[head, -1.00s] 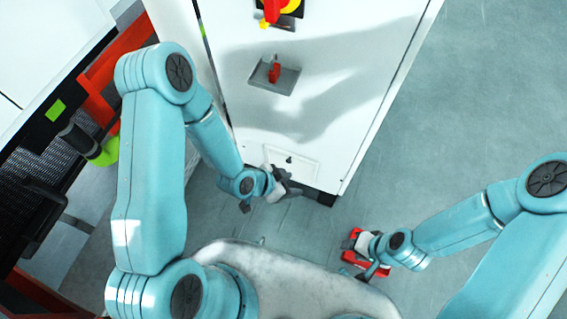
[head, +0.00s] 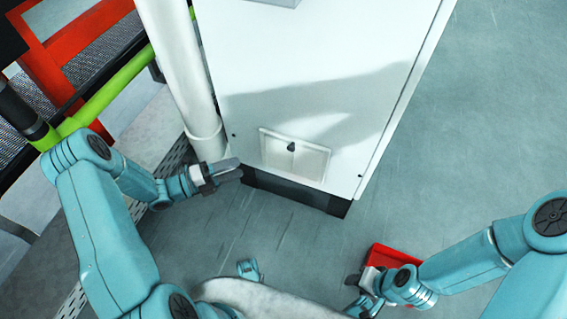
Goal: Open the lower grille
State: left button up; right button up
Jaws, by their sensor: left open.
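The lower grille (head: 312,162) is a small pale square panel low on the front of the white cabinet, with a dark knob (head: 291,146) near its top edge. It lies flush with the cabinet front and looks shut. My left gripper (head: 228,168) is open and empty, just left of the panel, by the cabinet's lower left corner. It is apart from the knob. My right gripper (head: 358,292) is low at the right, beside a red object (head: 395,256). The arm partly hides this object, and I cannot tell whether the jaws hold anything.
The white cabinet (head: 320,60) stands on a dark base (head: 295,193). A white vertical pipe (head: 180,70) stands at its left. Further left are a lime green bar (head: 118,92) and a red frame (head: 60,45). The grey floor (head: 480,120) at right is clear.

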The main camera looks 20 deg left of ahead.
aim_at(289, 149)
pick_arm(q)
jog(key=b+x, duration=0.3)
jog(key=x, duration=1.3)
jog(key=shift+w+a+f, duration=0.15)
grip_shut()
